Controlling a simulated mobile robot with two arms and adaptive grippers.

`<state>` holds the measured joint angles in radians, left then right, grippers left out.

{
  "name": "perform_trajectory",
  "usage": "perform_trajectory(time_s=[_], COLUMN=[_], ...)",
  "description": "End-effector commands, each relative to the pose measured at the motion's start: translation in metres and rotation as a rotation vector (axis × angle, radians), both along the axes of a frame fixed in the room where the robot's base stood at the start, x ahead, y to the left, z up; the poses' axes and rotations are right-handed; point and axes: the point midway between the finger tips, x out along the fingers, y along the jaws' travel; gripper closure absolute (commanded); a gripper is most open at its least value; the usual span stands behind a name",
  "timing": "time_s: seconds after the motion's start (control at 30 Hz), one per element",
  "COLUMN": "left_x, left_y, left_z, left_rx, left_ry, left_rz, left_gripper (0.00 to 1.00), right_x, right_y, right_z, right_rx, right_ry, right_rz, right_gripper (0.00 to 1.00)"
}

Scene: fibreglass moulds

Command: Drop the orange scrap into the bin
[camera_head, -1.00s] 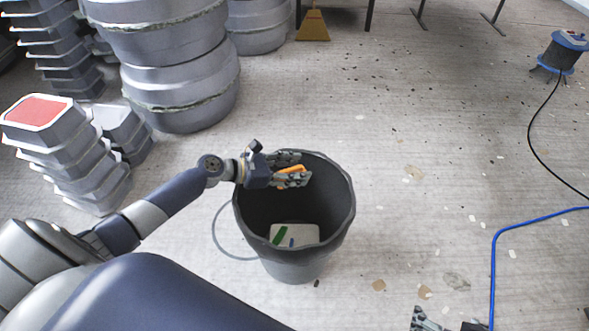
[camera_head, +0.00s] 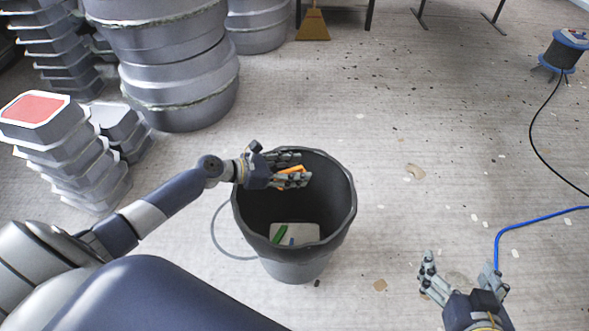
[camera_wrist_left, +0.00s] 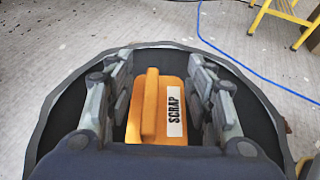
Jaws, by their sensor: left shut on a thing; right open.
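The orange scrap (camera_wrist_left: 160,108) is a block with a white label reading SCRAP. My left gripper (camera_head: 296,170) is shut on it, over the far inner part of the bin's mouth. In the left wrist view the scrap sits between the two fingers of the left gripper (camera_wrist_left: 160,100). In the head view only slivers of the scrap (camera_head: 292,169) show between the fingers. The bin (camera_head: 292,265) is a dark grey bucket standing upright on the floor. My right gripper (camera_head: 460,272) is open and empty, low at the right, apart from the bin.
Inside the bin lie a pale piece (camera_head: 306,233) and a green piece (camera_head: 280,234). Stacks of grey moulds (camera_head: 175,70) stand at the upper left. A blue hose (camera_head: 530,222) and a cable reel (camera_head: 563,52) are on the right. The flecked floor between is mostly clear.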

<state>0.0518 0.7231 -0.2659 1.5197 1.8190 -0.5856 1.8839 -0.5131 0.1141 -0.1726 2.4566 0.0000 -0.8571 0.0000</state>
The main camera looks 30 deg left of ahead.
Motion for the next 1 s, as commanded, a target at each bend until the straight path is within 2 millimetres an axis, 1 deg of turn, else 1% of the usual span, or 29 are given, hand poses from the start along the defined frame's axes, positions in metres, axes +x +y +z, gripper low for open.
perform_trajectory(time_s=[0.17,0.2,0.27,0.3,0.6,0.73,0.87,1.0], left_x=[0.000,0.000,0.000,0.000,0.000,-0.004,-0.016,-0.034], left_y=[0.000,0.000,0.000,0.000,0.000,0.004,0.014,0.030], left_z=[0.000,0.000,0.000,0.000,0.000,0.002,0.007,0.016], left_rx=[0.000,0.000,0.000,0.000,0.000,0.002,0.001,0.002], left_ry=[0.000,0.000,0.000,0.000,0.000,0.000,0.001,0.004], left_rz=[0.000,0.000,0.000,0.000,0.000,0.001,0.000,0.002], left_gripper=[0.67,0.44,0.31,0.28,0.28,0.28,0.28,0.28], right_x=[0.000,0.000,0.000,0.000,0.000,0.000,0.000,0.000], right_y=[0.000,0.000,0.000,0.000,0.000,0.000,0.000,0.000], right_z=[0.000,0.000,0.000,0.000,0.000,0.000,0.000,0.000], right_rx=[0.000,0.000,0.000,0.000,0.000,0.000,0.000,0.000], right_ry=[0.000,0.000,0.000,0.000,0.001,0.000,0.001,0.001], right_rz=[0.000,0.000,0.000,0.000,0.000,0.000,0.000,0.000], right_gripper=[0.14,0.14,0.14,0.14,0.14,0.14,0.14,0.14])
